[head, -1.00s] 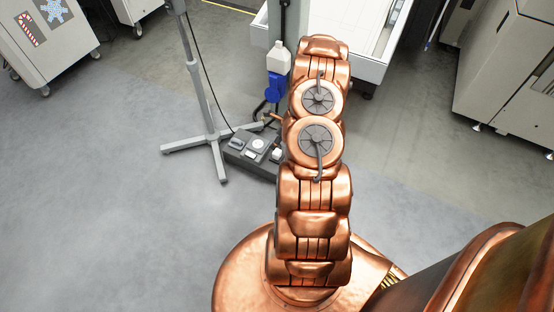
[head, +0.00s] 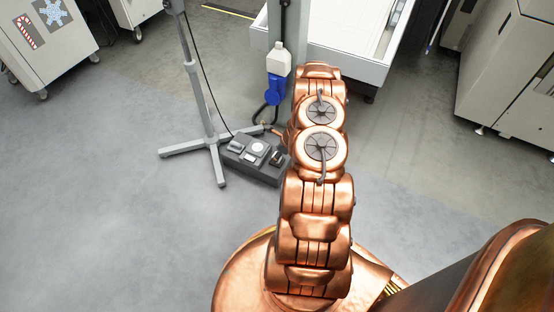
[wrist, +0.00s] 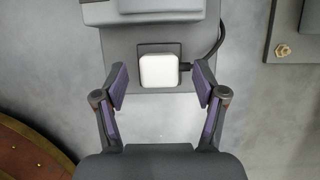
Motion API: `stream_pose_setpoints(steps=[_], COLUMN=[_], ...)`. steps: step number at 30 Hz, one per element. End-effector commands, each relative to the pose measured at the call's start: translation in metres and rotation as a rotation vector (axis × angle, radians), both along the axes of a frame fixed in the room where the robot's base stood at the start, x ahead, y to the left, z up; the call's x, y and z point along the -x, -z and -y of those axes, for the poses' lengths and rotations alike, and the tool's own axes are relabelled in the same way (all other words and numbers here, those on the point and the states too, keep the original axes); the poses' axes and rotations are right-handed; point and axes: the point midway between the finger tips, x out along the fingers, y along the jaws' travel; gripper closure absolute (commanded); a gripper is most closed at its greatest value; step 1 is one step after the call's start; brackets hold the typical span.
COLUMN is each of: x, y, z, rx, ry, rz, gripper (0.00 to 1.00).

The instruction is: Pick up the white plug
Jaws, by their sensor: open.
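The white plug (wrist: 159,70) is a rounded white square in a dark socket of the grey power strip (wrist: 120,42), with a black cable at its right side. My gripper (wrist: 162,84) is open and empty in the wrist view. Its two purple-padded fingers stand left and right of the plug, apart from it, with the plug roughly centred near the tips. I cannot tell the height between fingertips and plug.
A grey stand (head: 206,120) has its feet beside the strip. A white table (head: 345,68) stands behind my arm. The floor at left is clear.

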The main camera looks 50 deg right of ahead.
Motion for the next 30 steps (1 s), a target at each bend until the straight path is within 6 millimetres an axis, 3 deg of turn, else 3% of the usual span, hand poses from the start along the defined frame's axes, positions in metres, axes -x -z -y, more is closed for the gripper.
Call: stream_pose_setpoints(steps=[3,11,27,30], x=[-0.0042,-0.0062,-0.0057,-0.0057], y=[0.0143,0.016,0.0165,0.0165], z=[-0.001,-0.0025,-0.0024,-0.0024], rx=[0.0,-0.001,-0.001,-0.001], ry=[-0.001,0.0,0.0,0.0], rz=[0.0,0.0,0.0,-0.001], gripper=[0.29,0.29,0.83,0.83])
